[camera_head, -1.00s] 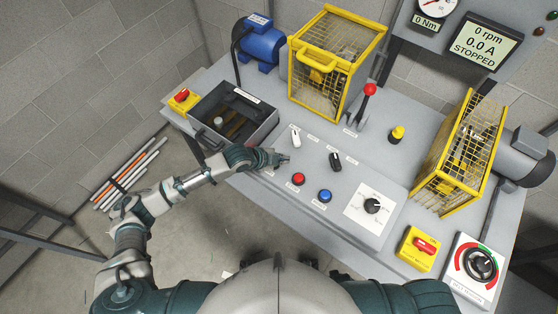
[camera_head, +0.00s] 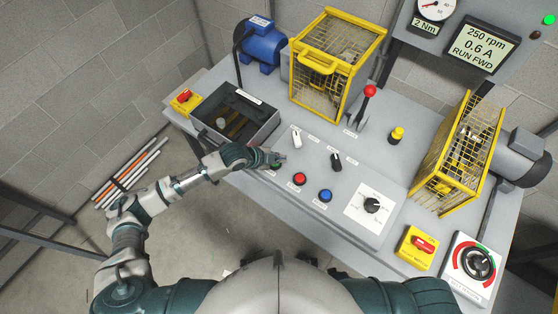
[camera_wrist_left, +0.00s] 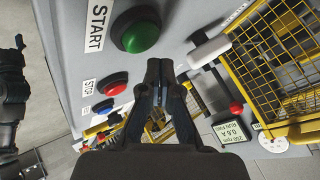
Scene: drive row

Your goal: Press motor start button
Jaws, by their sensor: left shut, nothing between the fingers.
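The green start button (camera_wrist_left: 138,31) sits beside its START label (camera_wrist_left: 97,24) in the left wrist view. In the head view only a sliver of it (camera_head: 275,165) shows by my fingers. My left gripper (camera_head: 280,158) is shut and empty, over the panel's left front. In the wrist view its fingertips (camera_wrist_left: 160,66) are just below and right of the green button; I cannot tell if they touch it. The display (camera_head: 484,45) reads 250 rpm, 0.6 A, RUN FWD. A green lamp (camera_head: 549,20) glows at the top right. My right gripper is out of view.
The red stop button (camera_head: 299,179) and blue button (camera_head: 325,195) are close by. A white switch (camera_head: 297,141), black selector (camera_head: 336,161), red-knobbed lever (camera_head: 368,95) and yellow cages (camera_head: 334,62) stand beyond.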

